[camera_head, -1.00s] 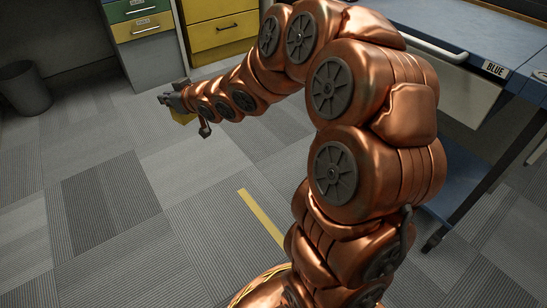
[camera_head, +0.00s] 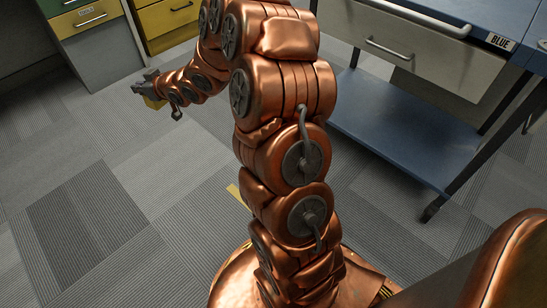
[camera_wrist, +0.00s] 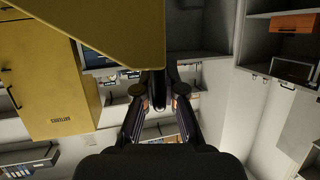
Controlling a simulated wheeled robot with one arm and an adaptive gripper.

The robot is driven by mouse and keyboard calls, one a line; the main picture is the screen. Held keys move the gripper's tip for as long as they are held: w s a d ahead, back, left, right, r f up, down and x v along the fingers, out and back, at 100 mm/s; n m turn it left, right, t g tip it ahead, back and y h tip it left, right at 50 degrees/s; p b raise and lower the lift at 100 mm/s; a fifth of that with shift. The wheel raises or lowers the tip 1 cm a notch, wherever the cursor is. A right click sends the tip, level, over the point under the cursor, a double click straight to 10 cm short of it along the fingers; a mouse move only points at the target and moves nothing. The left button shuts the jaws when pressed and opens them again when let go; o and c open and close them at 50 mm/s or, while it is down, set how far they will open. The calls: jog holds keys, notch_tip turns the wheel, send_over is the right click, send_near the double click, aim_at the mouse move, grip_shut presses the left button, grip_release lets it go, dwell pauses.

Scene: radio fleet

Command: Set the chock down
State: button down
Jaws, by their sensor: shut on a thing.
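The gripper is shut on the chock. The chock appears above the carpet in the head view; its underside and any contact with the floor cannot be made out.
A blue workbench (camera_head: 400,140) with a lower shelf stands right. Drawer cabinets (camera_head: 90,45) stand at the back left.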

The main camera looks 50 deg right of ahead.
jog(key=w+d+f+m+h, duration=0.1)
jog(key=d+f, duration=0.6)
jog(key=f, duration=0.4)
jog(key=w+d+f+m+h, duration=0.1)
jog(key=d+f, duration=0.6)
jog(key=f, duration=0.5)
jog(key=s+d+f+h, duration=0.15)
jog(key=s+f, duration=0.25)
jog(key=f, duration=0.4)
jog(key=s+d+f, duration=0.3)
jog(key=s+f, duration=0.1)
jog(key=f, duration=0.4)
jog(key=s+d+f, duration=0.3)
jog(key=s+f, duration=0.1)
jog(key=f, duration=0.4)
jog(key=shift+m, duration=0.4)
jog(key=shift+s+d+f+b, duration=0.45)
jog(key=shift+d+f+b, duration=0.55)
jog(key=shift+d, duration=1.55)
jog(key=shift+s+d+f+b, duration=0.65)
jog(key=shift+d+b, duration=0.65)
jog(key=shift+d, duration=1.3)
jog(key=shift+s+d+f+b, duration=0.3)
jog(key=shift+d+f+b, duration=0.75)
jog(key=shift+d, duration=1.5)
jog(key=shift+r, duration=0.25)
jog(key=shift+f, duration=0.15)
